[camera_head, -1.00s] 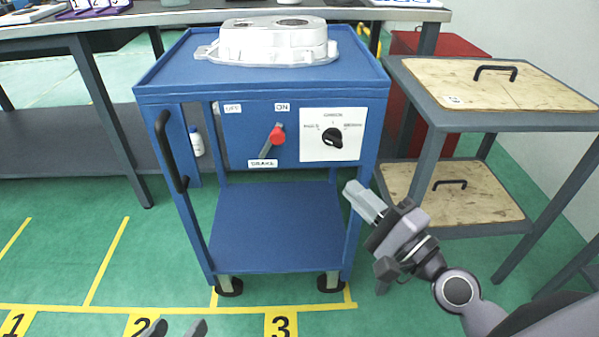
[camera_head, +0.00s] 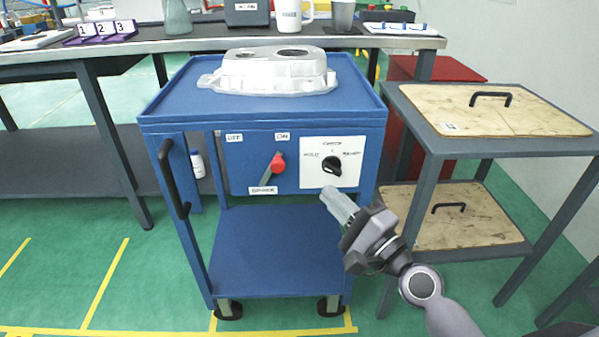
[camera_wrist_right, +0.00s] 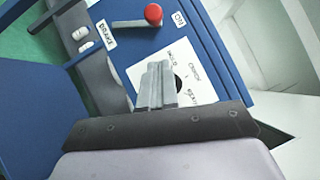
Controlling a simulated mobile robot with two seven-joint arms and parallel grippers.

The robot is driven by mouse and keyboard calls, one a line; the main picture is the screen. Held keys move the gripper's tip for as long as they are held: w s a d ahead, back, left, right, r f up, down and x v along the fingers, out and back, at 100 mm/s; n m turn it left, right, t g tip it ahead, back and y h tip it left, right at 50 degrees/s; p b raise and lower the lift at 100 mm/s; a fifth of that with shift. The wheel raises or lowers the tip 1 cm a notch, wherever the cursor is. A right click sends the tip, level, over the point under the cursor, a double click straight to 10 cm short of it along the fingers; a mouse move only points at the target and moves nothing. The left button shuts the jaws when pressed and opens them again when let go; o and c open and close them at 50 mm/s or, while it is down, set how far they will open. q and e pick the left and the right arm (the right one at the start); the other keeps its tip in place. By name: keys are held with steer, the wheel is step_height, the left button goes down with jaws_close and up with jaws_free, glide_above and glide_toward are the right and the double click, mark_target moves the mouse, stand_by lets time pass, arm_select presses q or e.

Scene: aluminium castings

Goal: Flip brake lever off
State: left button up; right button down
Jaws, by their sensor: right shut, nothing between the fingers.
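The brake lever (camera_head: 272,168) is on the front panel of a blue cart (camera_head: 290,230). Its red knob points up toward the ON label (camera_head: 282,137), and the OFF label (camera_head: 233,138) is to its left. In the right wrist view the red knob (camera_wrist_right: 153,14) shows beyond the fingers. My right gripper (camera_head: 335,200) is shut and empty, just below the black knob on the panel, apart from the lever and to its lower right. It also shows in the right wrist view (camera_wrist_right: 157,84), where the fingers partly cover the white plate. My left gripper is out of view.
A black rotary knob (camera_head: 331,166) sits on a white plate right of the lever. A pale metal casting (camera_head: 270,75) rests on the cart top. A grey shelf with wooden boards (camera_head: 500,108) stands close on the right. A workbench (camera_head: 100,50) runs behind.

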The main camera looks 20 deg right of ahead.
mark_target(271, 174)
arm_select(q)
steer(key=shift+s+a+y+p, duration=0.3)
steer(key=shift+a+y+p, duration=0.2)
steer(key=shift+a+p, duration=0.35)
arm_select(e)
steer(key=w+a+r, duration=0.2)
steer(key=w+a, duration=0.2)
steer(key=w, duration=0.1)
steer(key=shift+w+a, duration=0.15)
steer(key=shift+a, duration=0.25)
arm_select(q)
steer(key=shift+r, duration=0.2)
arm_select(e)
steer(key=shift+r, duration=0.1)
